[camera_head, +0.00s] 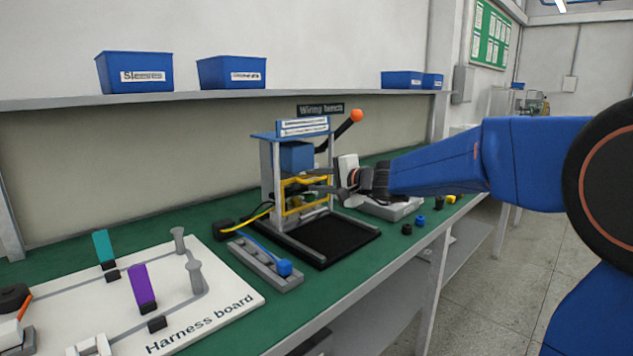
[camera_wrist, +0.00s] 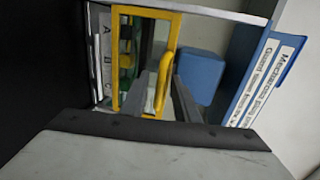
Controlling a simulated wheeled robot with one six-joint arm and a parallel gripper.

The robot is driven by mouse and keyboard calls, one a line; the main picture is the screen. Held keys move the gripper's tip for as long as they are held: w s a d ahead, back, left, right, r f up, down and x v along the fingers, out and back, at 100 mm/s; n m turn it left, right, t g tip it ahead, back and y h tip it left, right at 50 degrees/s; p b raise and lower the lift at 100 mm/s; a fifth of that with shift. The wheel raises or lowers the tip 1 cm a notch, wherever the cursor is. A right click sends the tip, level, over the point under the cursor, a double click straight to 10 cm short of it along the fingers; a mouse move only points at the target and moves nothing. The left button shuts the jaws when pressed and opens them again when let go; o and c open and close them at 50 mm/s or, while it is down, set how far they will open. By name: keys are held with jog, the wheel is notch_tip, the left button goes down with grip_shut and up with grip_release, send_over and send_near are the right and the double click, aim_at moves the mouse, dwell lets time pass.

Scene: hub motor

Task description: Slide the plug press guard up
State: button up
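The plug press (camera_head: 268,172) stands upright on the green bench, with a blue top, a blue block inside and an orange-knobbed lever. Its guard (camera_head: 291,211) is a yellow frame low in the press front. In the wrist view, the guard (camera_wrist: 146,13) fills the upper middle, with a yellow handle (camera_wrist: 164,82) on its right side. My gripper (camera_head: 317,180) is in front of the guard, its fingers apart. In the wrist view, the gripper (camera_wrist: 168,84) has one finger on each side of the handle. I cannot tell whether they touch it.
A black mat (camera_head: 333,238) lies before the press. A grey connector block (camera_head: 262,262) with a blue plug and the white harness board (camera_head: 215,282) are to the left. A grey tray (camera_head: 392,209) and several small caps lie to the right. Blue bins line the shelf (camera_head: 300,96).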

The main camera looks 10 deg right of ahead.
jog(key=shift+c, duration=0.7)
grip_shut()
notch_tip(320, 180, up, 9)
jog(key=shift+r, duration=0.2)
jog(key=shift+o, duration=0.7)
grip_release()
jog(key=v, duration=1.7)
